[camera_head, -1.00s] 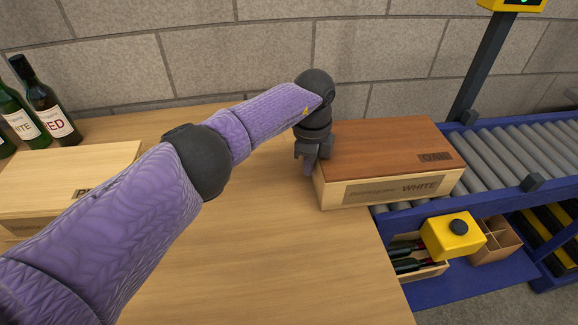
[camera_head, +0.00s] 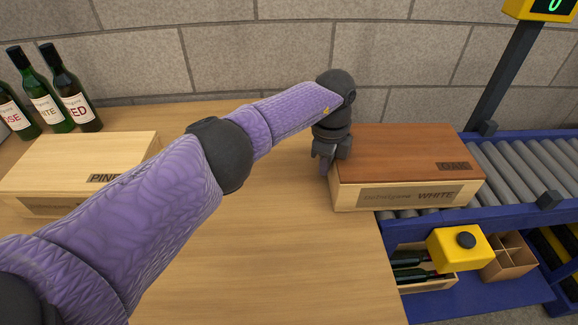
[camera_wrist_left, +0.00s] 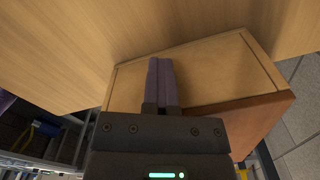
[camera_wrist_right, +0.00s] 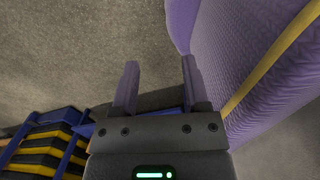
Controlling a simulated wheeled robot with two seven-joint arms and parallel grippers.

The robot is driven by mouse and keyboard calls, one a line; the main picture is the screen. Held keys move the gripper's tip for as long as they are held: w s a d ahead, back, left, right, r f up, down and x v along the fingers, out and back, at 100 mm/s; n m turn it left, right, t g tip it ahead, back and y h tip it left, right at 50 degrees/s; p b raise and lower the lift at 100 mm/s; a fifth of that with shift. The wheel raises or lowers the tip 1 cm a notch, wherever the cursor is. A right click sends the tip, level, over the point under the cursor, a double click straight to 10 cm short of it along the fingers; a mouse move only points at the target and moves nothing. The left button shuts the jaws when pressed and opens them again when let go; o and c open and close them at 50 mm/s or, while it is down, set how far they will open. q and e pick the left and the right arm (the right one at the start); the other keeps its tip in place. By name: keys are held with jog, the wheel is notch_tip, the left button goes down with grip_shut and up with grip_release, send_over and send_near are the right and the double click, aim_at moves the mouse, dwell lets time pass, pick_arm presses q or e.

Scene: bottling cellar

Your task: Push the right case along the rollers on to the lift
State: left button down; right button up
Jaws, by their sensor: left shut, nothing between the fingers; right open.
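The right case (camera_head: 408,155) has a dark OAK lid and a pale front marked WHITE. It lies partly on the wooden table and partly over the grey rollers (camera_head: 513,172) in their blue frame. My left gripper (camera_head: 326,168) is shut and empty, pointing down at the case's left end. In the left wrist view its fingers (camera_wrist_left: 162,62) lie against or just before the case's pale end (camera_wrist_left: 215,68); I cannot tell if they touch. My right gripper (camera_wrist_right: 157,75) is open and empty above the floor, away from the case. I cannot tell which part is the lift.
A pale PINE case (camera_head: 80,160) and several bottles (camera_head: 65,85) stand on the table (camera_head: 245,265) at left. A post (camera_head: 503,75) with a yellow display rises behind the rollers. A yellow box with a black button (camera_head: 460,248) sits at the rollers' near side.

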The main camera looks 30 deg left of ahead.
aim_at(356, 155)
pick_arm(q)
jog(key=shift+w+d+f+b, duration=0.25)
jog(key=shift+w+d+b, duration=0.05)
jog(key=shift+d+b, duration=0.3)
jog(key=shift+w+d+b, duration=0.2)
jog(key=shift+d+b, duration=0.15)
jog(key=shift+b, duration=0.25)
jog(key=shift+w+d+b, duration=0.2)
jog(key=shift+d+b, duration=0.15)
jog(key=shift+b, duration=0.25)
jog(key=shift+w+d+b, duration=0.35)
jog(key=shift+d+b, duration=0.2)
jog(key=shift+b, duration=0.6)
jog(key=shift+w+d+b, duration=0.3)
jog(key=shift+d+b, duration=0.15)
jog(key=shift+b, duration=0.75)
jog(key=shift+d+r+b, duration=0.15)
jog(key=shift+d+b, duration=0.1)
jog(key=shift+b, duration=0.2)
pick_arm(e)
jog(key=s+f+g, duration=0.1)
jog(key=s+f, duration=0.2)
jog(key=f, duration=0.6)
jog(key=shift+d, duration=0.3)
jog(key=shift+d, duration=0.1)
